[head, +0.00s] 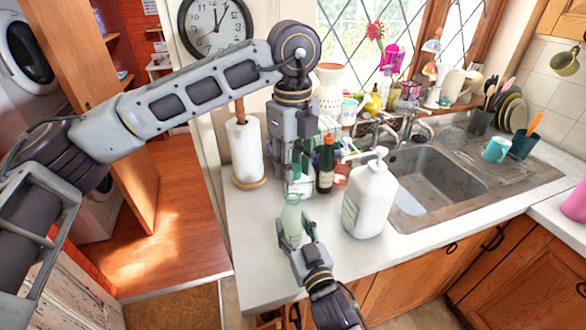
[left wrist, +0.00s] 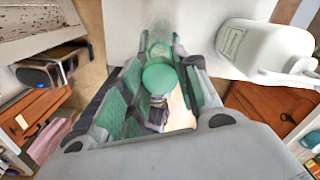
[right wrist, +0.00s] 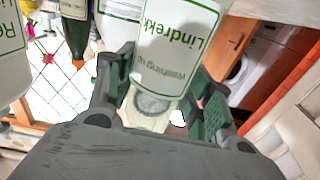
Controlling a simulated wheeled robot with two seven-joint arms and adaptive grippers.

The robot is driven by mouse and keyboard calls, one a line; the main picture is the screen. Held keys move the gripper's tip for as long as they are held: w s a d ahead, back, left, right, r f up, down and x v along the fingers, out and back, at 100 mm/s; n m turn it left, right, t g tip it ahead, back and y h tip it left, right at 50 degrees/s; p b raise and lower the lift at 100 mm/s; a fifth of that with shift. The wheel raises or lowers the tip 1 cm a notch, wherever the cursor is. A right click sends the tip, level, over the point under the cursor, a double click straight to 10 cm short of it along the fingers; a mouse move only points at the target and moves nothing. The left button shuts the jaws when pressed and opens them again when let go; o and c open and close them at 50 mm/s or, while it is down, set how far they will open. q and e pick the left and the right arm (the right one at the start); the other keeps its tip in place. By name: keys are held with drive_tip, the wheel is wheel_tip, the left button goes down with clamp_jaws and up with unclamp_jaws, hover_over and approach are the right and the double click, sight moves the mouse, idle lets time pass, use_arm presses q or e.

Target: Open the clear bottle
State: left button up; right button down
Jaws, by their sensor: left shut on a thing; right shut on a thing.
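The clear bottle (head: 291,222) is pale green, see-through and roughly upright at the counter's front edge. My right gripper (head: 296,246) is shut on its body from the front. My left gripper (head: 291,188) points down from above and is shut at the bottle's top. In the left wrist view a round green cap (left wrist: 160,78) sits between the left fingers. Whether it is seated on the neck or lifted I cannot tell. In the right wrist view the clear bottle (right wrist: 152,106) shows between the right fingers.
A white pump bottle (head: 369,203) stands close on the right. A paper towel roll (head: 244,150) is at left, the sink (head: 435,172) at right. Bare counter lies front left.

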drive_tip(key=c, duration=0.5)
unclamp_jaws()
drive_tip(key=shift+s, duration=0.1)
drive_tip(key=shift+v, duration=5.9)
drive_tip(key=shift+d, duration=0.1)
